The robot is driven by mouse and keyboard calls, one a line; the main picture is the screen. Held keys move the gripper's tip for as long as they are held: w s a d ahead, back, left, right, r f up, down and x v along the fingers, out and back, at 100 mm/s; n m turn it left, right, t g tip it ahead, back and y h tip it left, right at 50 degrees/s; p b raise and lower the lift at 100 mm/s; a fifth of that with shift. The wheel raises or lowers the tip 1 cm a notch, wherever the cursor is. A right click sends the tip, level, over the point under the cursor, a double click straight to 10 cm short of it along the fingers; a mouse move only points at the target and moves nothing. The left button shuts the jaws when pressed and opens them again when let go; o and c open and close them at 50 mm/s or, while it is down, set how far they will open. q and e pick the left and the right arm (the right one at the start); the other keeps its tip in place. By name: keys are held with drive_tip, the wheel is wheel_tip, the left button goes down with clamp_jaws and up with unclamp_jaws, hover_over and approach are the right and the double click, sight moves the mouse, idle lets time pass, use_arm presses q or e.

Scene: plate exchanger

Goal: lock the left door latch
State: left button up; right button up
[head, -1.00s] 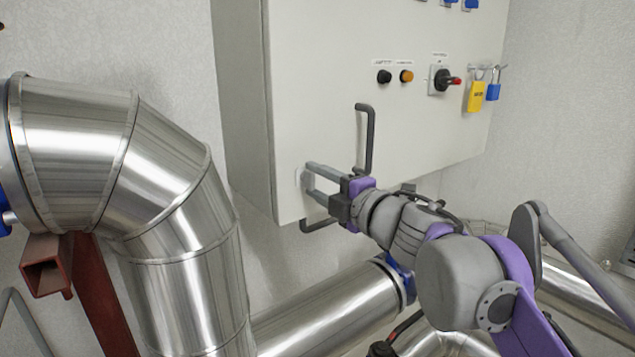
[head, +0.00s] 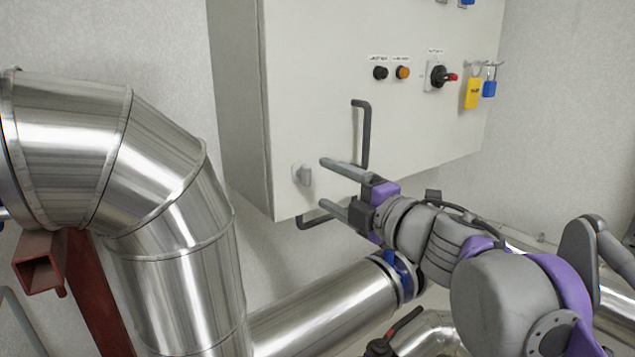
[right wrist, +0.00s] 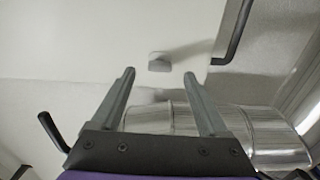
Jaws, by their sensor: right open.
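The left door latch (head: 302,174) is a small grey knob on a pale round base at the lower left of the white cabinet door. In the right wrist view the latch (right wrist: 159,62) shows beyond the fingertips, roughly centred between them. My right gripper (head: 324,184) is open and empty, with its two fingers apart. In the head view its fingertips are to the right of the latch and clear of it. In the right wrist view my right gripper (right wrist: 160,75) has nothing between its fingers. My left gripper is not in view.
The white cabinet (head: 340,60) has a dark door handle (head: 366,135) just above my right gripper. A large metal pipe (head: 165,180) stands at left.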

drive_tip(key=v, duration=0.5)
drive_tip(key=shift+s+d, duration=0.2)
drive_tip(key=shift+s, duration=0.2)
drive_tip(key=shift+w+d, duration=0.1)
drive_tip(key=s+d+f+m+h, duration=0.1)
drive_tip(key=d+f+m+h, duration=0.55)
drive_tip(key=f+m, duration=0.3)
drive_tip(key=s+d+f+m+h, duration=0.2)
drive_tip(key=d+f+m+h, duration=0.4)
drive_tip(key=d+f+m, duration=0.4)
drive_tip(key=s+a+f+m+g+y+p, duration=0.1)
drive_tip(key=s+a+f+m+g, duration=0.1)
drive_tip(key=s+f, duration=0.7)
drive_tip(key=s+a+f+m+g+y, duration=0.1)
drive_tip(key=s+a+f+m+g, duration=0.2)
drive_tip(key=s+f+g, duration=0.4)
wheel_tip(320, 180, down, 9)
drive_tip(key=shift+s+a+r+p, duration=0.1)
drive_tip(key=shift+s+a+p, duration=0.3)
drive_tip(key=shift+s, duration=0.65)
drive_tip(key=shift+m, duration=0.25)
